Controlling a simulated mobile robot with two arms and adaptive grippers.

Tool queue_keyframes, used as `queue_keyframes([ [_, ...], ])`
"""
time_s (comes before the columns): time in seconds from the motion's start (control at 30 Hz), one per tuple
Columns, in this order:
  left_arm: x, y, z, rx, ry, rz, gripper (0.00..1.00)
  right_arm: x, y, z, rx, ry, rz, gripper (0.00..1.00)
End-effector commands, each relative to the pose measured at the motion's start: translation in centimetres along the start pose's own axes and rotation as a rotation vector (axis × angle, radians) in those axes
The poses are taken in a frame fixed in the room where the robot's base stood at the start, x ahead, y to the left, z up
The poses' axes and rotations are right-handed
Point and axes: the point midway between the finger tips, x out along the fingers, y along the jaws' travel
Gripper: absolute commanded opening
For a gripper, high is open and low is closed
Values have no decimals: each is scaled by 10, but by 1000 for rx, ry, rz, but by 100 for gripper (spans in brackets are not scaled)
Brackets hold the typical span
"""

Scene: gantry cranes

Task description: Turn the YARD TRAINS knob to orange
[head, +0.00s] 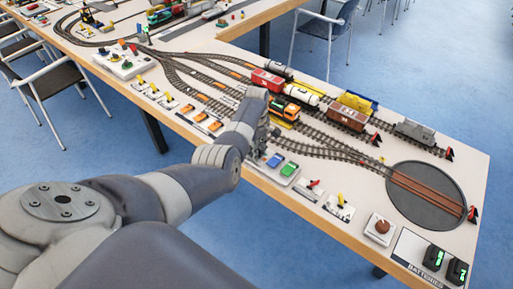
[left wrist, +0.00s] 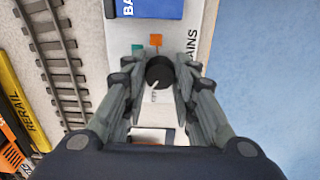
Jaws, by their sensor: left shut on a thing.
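The YARD TRAINS knob (left wrist: 159,72) is a dark round knob on a pale panel (left wrist: 122,32), seen in the left wrist view. Part of the label, "AINS", shows to the right. My left gripper (left wrist: 158,76) has its fingers closed on both sides of the knob. Which way the knob points is not clear. In the head view my left gripper (head: 262,140) is at the near table edge, and my arm hides the knob. My right gripper is not in view.
A turntable (head: 420,212) is at the right. Chairs (head: 58,85) stand beyond the table's left side.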

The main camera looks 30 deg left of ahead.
Motion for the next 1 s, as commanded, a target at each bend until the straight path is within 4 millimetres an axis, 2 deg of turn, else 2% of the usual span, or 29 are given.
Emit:
queue_keyframes([
  [0.3, -1, -1, 0, 303, 0, -3, 2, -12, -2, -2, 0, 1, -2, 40],
  [1.0, 0, 0, 0, 967, -1, -1, 2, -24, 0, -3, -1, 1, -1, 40],
])
